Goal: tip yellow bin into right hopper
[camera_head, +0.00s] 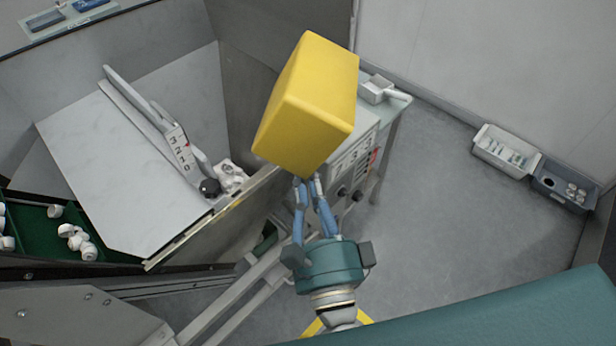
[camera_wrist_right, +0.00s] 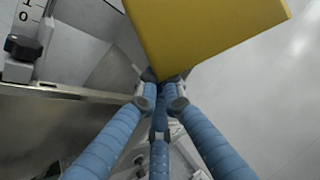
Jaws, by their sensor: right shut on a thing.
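The yellow bin (camera_head: 308,103) is held up in the air, tilted, with its closed outer faces toward the head camera; its opening and contents are hidden. My right gripper (camera_head: 308,184) is shut on the lower edge of the bin. In the right wrist view the bin (camera_wrist_right: 205,32) fills the upper middle, with the fingertips of my right gripper (camera_wrist_right: 160,88) against its corner. The hopper (camera_head: 130,160), with sloping pale metal walls, lies left of the bin, with some white parts (camera_head: 232,176) near its right corner. My left gripper is not in view.
A numbered scale (camera_head: 180,150) with a black knob (camera_head: 210,187) stands at the hopper. A green tray (camera_head: 40,230) with white caps is at the left. A control box (camera_head: 355,160) stands behind the gripper. Two small bins (camera_head: 505,150) lie on the open floor at right.

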